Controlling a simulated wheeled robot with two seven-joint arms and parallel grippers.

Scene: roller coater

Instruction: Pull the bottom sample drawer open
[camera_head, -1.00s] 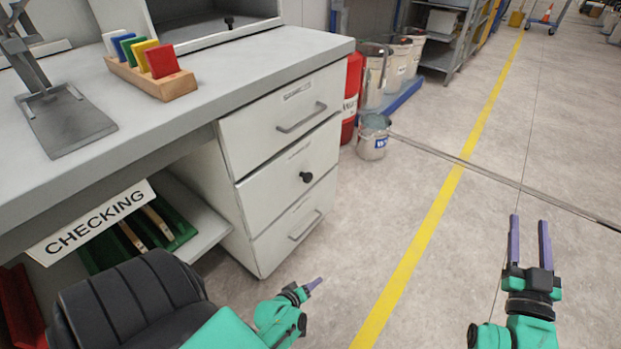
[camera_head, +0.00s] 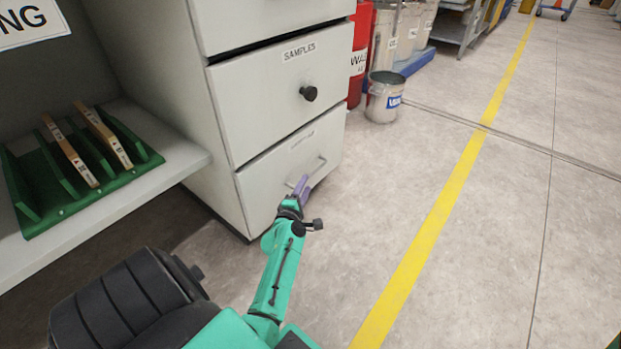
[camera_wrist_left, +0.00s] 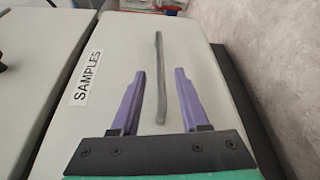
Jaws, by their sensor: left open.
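The bottom sample drawer (camera_head: 262,186) is the lowest of three in a grey-white cabinet and looks shut. Its bar handle (camera_head: 313,172) sits on its front, partly behind my fingers. In the left wrist view the drawer front (camera_wrist_left: 205,60) shows a "SAMPLES" label and the grey bar handle (camera_wrist_left: 160,85). My left gripper (camera_head: 301,187) is at this handle, open. In the left wrist view its purple fingers (camera_wrist_left: 160,82) stand on either side of the bar, with a gap to each side. My right gripper is out of view.
The middle drawer (camera_head: 265,105) above has a round black knob (camera_head: 309,93). A metal bucket (camera_head: 384,98) and a red extinguisher (camera_head: 361,50) stand behind the cabinet. A green rack (camera_head: 100,180) lies on the low shelf at left. The floor at right is clear.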

